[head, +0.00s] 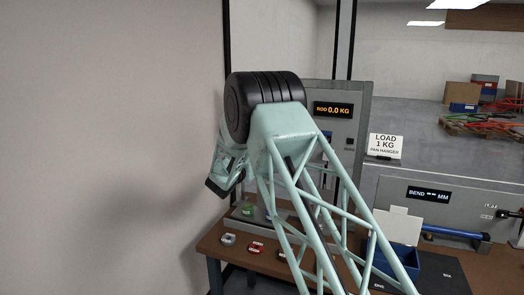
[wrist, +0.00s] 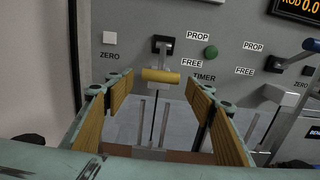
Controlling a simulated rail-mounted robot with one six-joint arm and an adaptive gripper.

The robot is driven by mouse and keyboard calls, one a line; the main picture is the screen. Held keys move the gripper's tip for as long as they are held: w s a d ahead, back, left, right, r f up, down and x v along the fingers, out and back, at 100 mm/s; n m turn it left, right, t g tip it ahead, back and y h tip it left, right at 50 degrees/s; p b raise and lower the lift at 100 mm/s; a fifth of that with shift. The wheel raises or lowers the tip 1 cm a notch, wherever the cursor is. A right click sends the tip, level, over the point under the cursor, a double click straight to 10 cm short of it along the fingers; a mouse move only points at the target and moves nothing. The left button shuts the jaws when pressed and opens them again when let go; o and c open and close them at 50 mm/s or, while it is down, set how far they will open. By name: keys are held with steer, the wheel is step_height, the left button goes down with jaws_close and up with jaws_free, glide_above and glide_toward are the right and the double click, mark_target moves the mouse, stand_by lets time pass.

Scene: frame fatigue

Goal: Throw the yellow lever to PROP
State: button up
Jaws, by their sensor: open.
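The yellow lever (wrist: 160,75) shows in the wrist view as a short horizontal yellow grip below a black pivot (wrist: 163,43) on a grey panel. PROP (wrist: 198,37) is printed higher and FREE (wrist: 191,62) lower beside it; the grip sits a little below the FREE label. My gripper (wrist: 158,92) is open, with its yellow-padded fingers on the left and right of the grip in the picture. I see no clear contact. In the head view my arm hides the lever and most of the gripper.
A second, dark lever (wrist: 288,61) with its own PROP and FREE labels is at right. A green button (wrist: 211,52) and a white ZERO button (wrist: 109,38) are on the panel. Small coloured parts (head: 256,247) lie on the brown bench (head: 225,262); a wall stands close at left.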

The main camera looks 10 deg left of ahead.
steer(key=shift+x, duration=1.95)
steer(key=shift+c, duration=0.7)
steer(key=c, duration=1)
